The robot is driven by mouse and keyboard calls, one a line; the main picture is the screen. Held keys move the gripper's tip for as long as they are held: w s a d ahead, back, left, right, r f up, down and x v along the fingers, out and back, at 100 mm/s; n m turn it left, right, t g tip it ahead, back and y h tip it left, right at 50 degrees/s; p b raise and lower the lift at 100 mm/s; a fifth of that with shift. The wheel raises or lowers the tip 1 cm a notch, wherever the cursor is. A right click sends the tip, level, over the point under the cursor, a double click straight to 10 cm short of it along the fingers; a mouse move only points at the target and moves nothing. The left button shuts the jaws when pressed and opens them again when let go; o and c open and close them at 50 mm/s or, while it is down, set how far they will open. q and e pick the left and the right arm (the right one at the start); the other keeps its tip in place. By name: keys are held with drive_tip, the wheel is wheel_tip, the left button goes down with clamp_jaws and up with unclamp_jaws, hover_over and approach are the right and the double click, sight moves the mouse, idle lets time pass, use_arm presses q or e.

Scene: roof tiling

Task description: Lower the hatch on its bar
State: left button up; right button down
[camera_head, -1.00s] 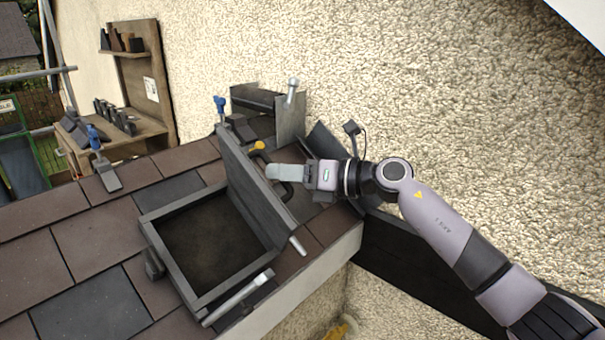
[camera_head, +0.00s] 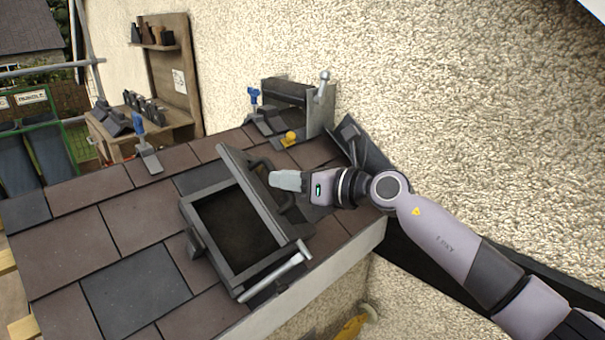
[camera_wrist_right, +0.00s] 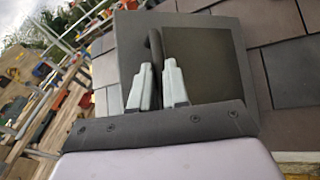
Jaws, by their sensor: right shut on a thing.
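The hatch lid (camera_head: 256,200) is dark grey and stands tilted at the right side of its square frame (camera_head: 194,222) in the roof. The opening (camera_head: 238,228) is still partly uncovered. A light metal bar (camera_head: 272,276) lies slanted along the frame's near edge. My right gripper (camera_head: 277,180) is shut on the dark handle of the lid's outer face. In the right wrist view, its pale fingertips (camera_wrist_right: 157,85) close around the handle (camera_wrist_right: 155,48), with the lid (camera_wrist_right: 210,50) behind. My left gripper is not in view.
Brown and grey tiles (camera_head: 72,245) surround the hatch. Blue-handled tools (camera_head: 146,145) and a yellow thing (camera_head: 290,138) lie up the roof. A pale wall (camera_head: 450,120) rises at the right. A wooden bench (camera_head: 180,115) stands at the back left.

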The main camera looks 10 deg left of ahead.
drive_tip(key=shift+s+a+f, duration=0.3)
drive_tip(key=shift+a, duration=0.2)
drive_tip(key=c, duration=1.1)
unclamp_jaws()
drive_tip(key=shift+v, duration=3.6)
drive_tip(key=shift+f, duration=0.1)
